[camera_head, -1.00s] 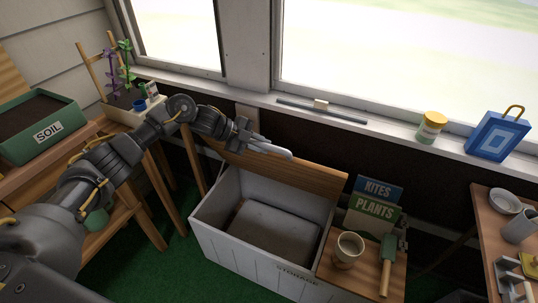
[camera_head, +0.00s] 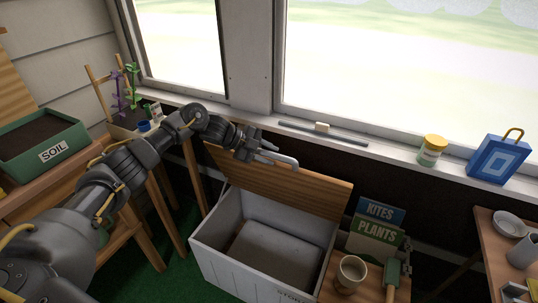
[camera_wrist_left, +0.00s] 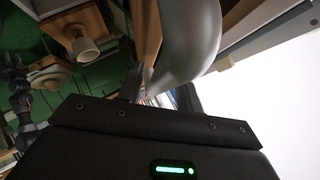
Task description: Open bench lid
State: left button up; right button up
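The bench (camera_head: 215,255) is a white storage box with an open top, and its inside shows. Its wooden lid (camera_head: 310,200) stands raised at the back of the box, tilted, with its inner face towards me. My left gripper (camera_head: 280,157) is at the lid's upper edge, its fingers overlapping the lid in the head view. In the left wrist view a large grey curved finger (camera_wrist_left: 190,40) is beside a strip of brown wood. Whether the fingers close on the lid is not clear. My right gripper is not in the head view.
A wooden side top right of the box holds a cup (camera_head: 350,272), a trowel (camera_head: 392,275) and seed books (camera_head: 377,232). A soil planter (camera_head: 40,140) stands left.

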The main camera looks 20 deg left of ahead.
pick_arm(q)
jog(key=shift+o, duration=0.3)
jog(key=b+v, duration=0.1)
jog(key=v, duration=0.9)
jog(key=shift+s+a+r, duration=0.15)
jog(key=shift+a, duration=0.1)
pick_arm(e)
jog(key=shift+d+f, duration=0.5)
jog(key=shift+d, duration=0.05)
